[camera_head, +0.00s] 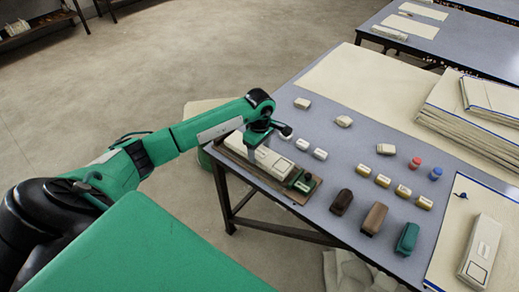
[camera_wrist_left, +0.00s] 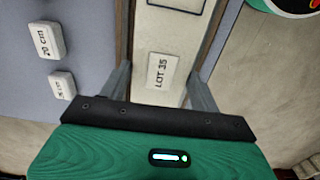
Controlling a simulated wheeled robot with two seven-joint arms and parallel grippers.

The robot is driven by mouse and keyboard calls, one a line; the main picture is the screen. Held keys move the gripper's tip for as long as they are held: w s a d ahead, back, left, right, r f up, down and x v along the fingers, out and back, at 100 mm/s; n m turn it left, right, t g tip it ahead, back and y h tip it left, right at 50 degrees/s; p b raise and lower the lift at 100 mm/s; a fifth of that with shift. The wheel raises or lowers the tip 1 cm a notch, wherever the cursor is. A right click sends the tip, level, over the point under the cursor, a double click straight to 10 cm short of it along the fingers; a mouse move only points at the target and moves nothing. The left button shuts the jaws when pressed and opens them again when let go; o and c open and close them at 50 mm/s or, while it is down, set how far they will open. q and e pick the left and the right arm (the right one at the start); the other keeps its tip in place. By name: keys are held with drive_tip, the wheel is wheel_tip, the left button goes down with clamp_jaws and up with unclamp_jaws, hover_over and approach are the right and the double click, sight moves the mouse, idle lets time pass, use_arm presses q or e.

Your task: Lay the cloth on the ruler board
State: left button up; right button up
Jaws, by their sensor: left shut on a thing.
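The cloth (camera_head: 270,159) is a long cream folded bundle with a printed outline, lying along a brown wooden board (camera_head: 298,197) at the table's left edge. I take this to be the ruler board; a green-and-black piece (camera_head: 304,183) sits at its near end. My left gripper (camera_head: 254,148) is over the far part of the cloth. In the left wrist view its fingers (camera_wrist_left: 160,88) are shut on the cloth's sides, around a "LOT 35" label (camera_wrist_left: 162,70). Brown edges of the board show on both sides. Whether the cloth's underside touches the board is hidden.
Small white blocks (camera_head: 320,154), one marked "20 cm" (camera_wrist_left: 48,40), stand close beside the board. Dark, brown and teal blocks (camera_head: 374,219) stand to its right. Another cream bundle (camera_head: 481,250) and cloth stacks (camera_head: 475,112) lie at the right.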

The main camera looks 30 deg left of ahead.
sight(260, 152)
use_arm(q)
drive_tip(key=shift+f, duration=0.3)
use_arm(e)
drive_tip(key=shift+s, duration=0.15)
use_arm(q)
drive_tip(key=shift+f, duration=0.1)
use_arm(e)
drive_tip(key=shift+f, duration=0.1)
use_arm(q)
drive_tip(key=o, duration=1.1)
drive_tip(key=shift+c, duration=0.2)
use_arm(e)
drive_tip(key=shift+w+a+r, duration=0.1)
drive_tip(key=shift+w+r, duration=0.2)
drive_tip(key=shift+w, duration=0.35)
drive_tip(key=shift+s, duration=0.25)
use_arm(q)
wheel_tip(260, 152, up, 3)
drive_tip(key=shift+f+b, duration=0.15)
drive_tip(key=shift+b, duration=0.15)
wheel_tip(260, 152, up, 10)
drive_tip(key=b, duration=0.1)
drive_tip(key=shift+f, duration=0.25)
use_arm(e)
drive_tip(key=shift+w+a+r, duration=0.25)
drive_tip(key=shift+w+r, duration=0.15)
drive_tip(key=shift+w, duration=0.35)
drive_tip(key=shift+w+a+r, duration=0.25)
drive_tip(key=shift+w+r, duration=0.15)
drive_tip(key=shift+w, duration=0.35)
